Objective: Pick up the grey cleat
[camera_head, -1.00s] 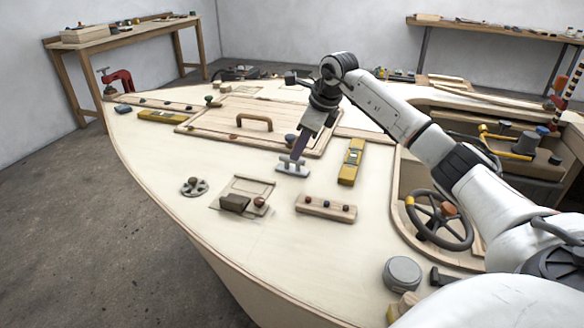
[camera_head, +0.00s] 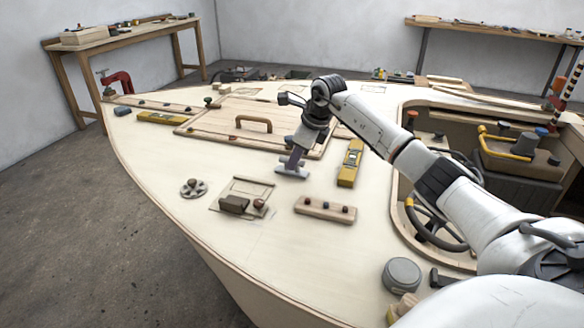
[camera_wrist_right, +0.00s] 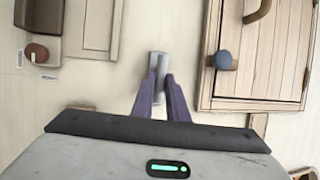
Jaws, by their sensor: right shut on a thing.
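The grey cleat (camera_head: 291,171) lies on the pale plywood deck, between the hatch panel and the yellow level. My right gripper (camera_head: 295,162) points down onto it and is shut on its upper part. In the right wrist view the cleat (camera_wrist_right: 157,66) shows as a grey bar between the two purple fingers of my right gripper (camera_wrist_right: 161,88). The fingers hide part of the cleat. I cannot tell whether its base still touches the deck. My left gripper is not in view.
A hatch with a wooden handle (camera_head: 254,124) is behind the cleat. A yellow level (camera_head: 350,163) lies close on its right. A wooden block with knobs (camera_head: 325,209) and a small frame with a brown block (camera_head: 234,204) are nearer. The cockpit opening with a steering wheel is at right.

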